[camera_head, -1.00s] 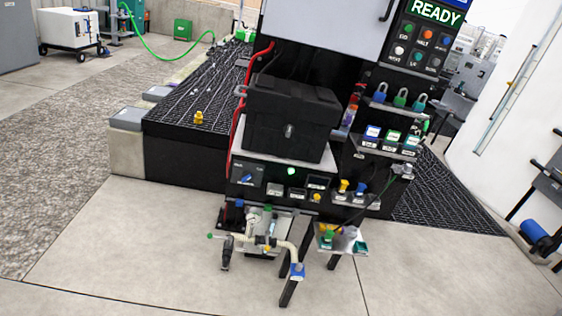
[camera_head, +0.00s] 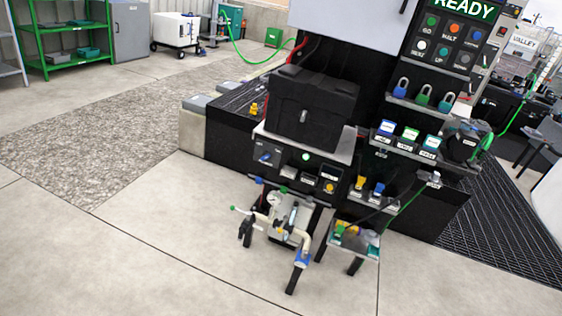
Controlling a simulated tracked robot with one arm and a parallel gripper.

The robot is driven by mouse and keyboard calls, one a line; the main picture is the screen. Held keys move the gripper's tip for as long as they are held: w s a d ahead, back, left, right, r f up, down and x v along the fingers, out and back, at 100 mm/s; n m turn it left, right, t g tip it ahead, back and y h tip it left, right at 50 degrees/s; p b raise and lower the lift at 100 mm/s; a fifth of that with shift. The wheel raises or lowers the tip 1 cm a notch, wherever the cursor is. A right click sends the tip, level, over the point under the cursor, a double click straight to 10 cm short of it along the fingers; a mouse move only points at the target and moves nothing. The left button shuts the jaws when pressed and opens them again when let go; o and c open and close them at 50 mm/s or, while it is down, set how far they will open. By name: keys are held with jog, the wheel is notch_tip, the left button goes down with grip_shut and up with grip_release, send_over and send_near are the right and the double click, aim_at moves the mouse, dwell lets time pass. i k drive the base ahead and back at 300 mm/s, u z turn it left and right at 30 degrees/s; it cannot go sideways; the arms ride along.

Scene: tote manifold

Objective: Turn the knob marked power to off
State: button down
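A small blue knob (camera_head: 265,157) sits at the left end of the black control panel (camera_head: 293,171), under the black case. It is probably the power knob, but its marking is too small to read here. A lit green lamp (camera_head: 305,156) is to its right on the same panel. A yellow knob (camera_head: 330,188) is at the panel's right end. My gripper is not visible in this view, and the panel stands some distance ahead.
A black case (camera_head: 305,112) rests on the shelf above the panel. A piped fixture (camera_head: 285,222) and a small side table (camera_head: 355,242) stand below, in front of the panel. The concrete floor at left is open.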

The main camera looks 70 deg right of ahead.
aim_at(266, 156)
jog(key=z, duration=1.65)
jog(key=i, duration=1)
jog(key=k, duration=1.05)
jog(key=z, duration=0.25)
jog(key=i, duration=1.05)
jog(key=z, duration=0.15)
